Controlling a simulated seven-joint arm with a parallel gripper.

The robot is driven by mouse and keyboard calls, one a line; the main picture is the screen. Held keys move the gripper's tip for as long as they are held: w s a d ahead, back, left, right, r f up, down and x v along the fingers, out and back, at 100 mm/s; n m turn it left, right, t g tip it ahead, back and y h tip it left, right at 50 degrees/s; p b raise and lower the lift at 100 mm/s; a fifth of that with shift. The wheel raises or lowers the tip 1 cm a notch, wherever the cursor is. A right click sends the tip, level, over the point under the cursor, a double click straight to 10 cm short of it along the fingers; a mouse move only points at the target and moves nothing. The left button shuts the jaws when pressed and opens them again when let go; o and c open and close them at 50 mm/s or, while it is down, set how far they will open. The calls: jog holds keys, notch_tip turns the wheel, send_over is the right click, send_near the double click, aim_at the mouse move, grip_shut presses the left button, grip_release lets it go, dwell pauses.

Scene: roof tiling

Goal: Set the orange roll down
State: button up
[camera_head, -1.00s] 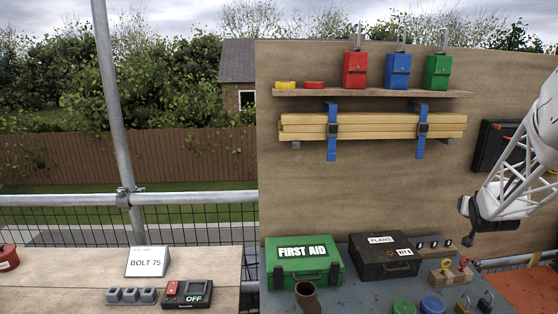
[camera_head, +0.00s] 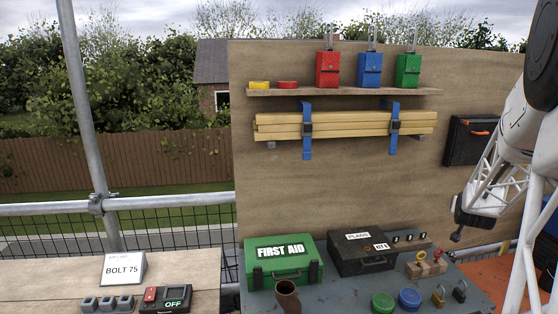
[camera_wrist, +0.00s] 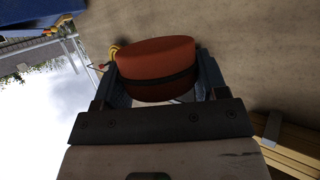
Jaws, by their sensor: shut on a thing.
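The orange roll (camera_wrist: 158,55) shows in the wrist view as a reddish-orange round piece with a dark band around it. My gripper (camera_wrist: 162,78) is shut on it, with one finger on each side. The roll looks clear of any surface. In the head view I cannot make out the held roll or the fingers; only my white arm shows at the right.
A shelf (camera_head: 345,92) on the board holds a yellow roll (camera_head: 259,85), a red roll (camera_head: 287,85) and coloured pouches. Strapped timber (camera_head: 350,124) hangs below.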

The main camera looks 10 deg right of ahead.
jog(key=s+a+r+n+t+y, duration=0.1)
jog(key=a+r+n+y, duration=0.15)
jog(key=a, duration=0.75)
jog(key=s+a+r+n+t+y, duration=0.15)
jog(key=a+r, duration=0.25)
jog(key=a, duration=0.7)
jog(key=s+a+n+y, duration=0.2)
jog(key=s+a+y, duration=0.1)
jog(key=a, duration=0.6)
jog(key=s+a+n+y, duration=0.3)
jog(key=s+a, duration=0.2)
jog(key=a, duration=0.5)
jog(key=shift+s+a+r, duration=0.25)
jog(key=shift+s, duration=0.15)
jog(key=shift+t, duration=0.25)
jog(key=shift+d, duration=0.1)
